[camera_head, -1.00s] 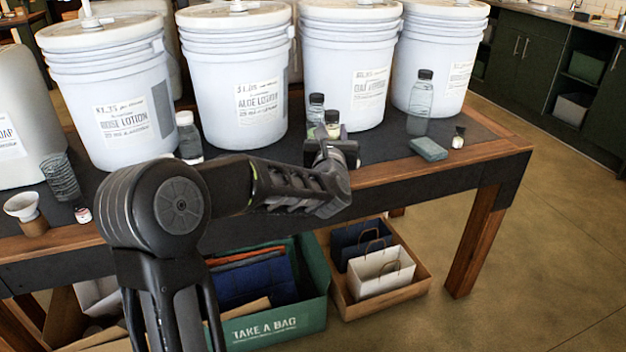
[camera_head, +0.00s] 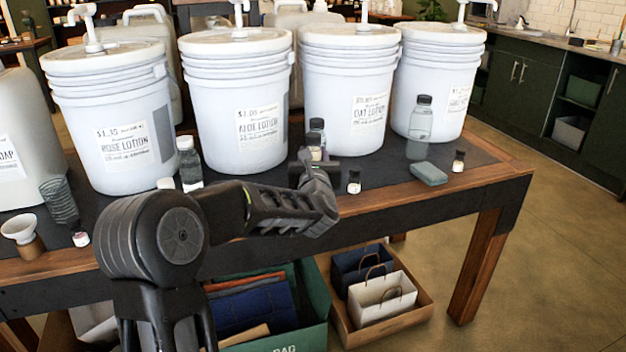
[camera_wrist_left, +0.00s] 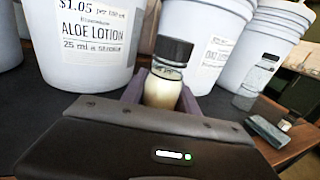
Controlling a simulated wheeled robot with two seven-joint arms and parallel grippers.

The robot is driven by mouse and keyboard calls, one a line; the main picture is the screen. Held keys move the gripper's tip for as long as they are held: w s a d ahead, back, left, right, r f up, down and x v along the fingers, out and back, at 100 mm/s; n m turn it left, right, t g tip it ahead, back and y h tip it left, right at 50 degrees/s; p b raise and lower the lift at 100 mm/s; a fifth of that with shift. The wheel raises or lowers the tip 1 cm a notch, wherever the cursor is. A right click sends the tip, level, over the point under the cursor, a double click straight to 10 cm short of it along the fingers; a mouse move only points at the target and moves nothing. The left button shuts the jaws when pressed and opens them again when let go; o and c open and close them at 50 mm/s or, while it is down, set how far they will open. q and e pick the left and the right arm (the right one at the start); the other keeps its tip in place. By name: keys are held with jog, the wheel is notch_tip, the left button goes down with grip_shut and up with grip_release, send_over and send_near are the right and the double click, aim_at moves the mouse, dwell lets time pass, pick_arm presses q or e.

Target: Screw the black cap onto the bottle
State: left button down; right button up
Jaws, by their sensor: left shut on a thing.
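My left gripper (camera_head: 318,170) reaches over the table's front edge. In the left wrist view its fingers (camera_wrist_left: 160,95) are shut on a small bottle with cream-coloured contents (camera_wrist_left: 162,92), held upright. In the head view this bottle (camera_head: 312,153) shows only partly above the gripper. A black cap (camera_wrist_left: 173,49) appears right above it in the wrist view; I cannot tell whether it sits on this bottle or belongs to one behind. A clear bottle with a dark cap (camera_head: 317,128) stands just behind the held bottle in the head view. My right gripper is not in view.
White lotion buckets (camera_head: 238,110) line the back of the table. A small black-capped bottle (camera_head: 354,182) stands right of my gripper. Further right are a tall clear bottle (camera_head: 420,122), a grey-green block (camera_head: 429,174) and another small bottle (camera_head: 458,161). A white-capped bottle (camera_head: 188,162) stands left.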

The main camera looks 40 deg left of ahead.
pick_arm(q)
jog(key=shift+f, duration=0.15)
jog(key=shift+f+b, duration=0.4)
jog(key=shift+f, duration=2.05)
jog(key=shift+f, duration=0.15)
jog(key=c, duration=0.9)
grip_release()
jog(key=v, duration=1.2)
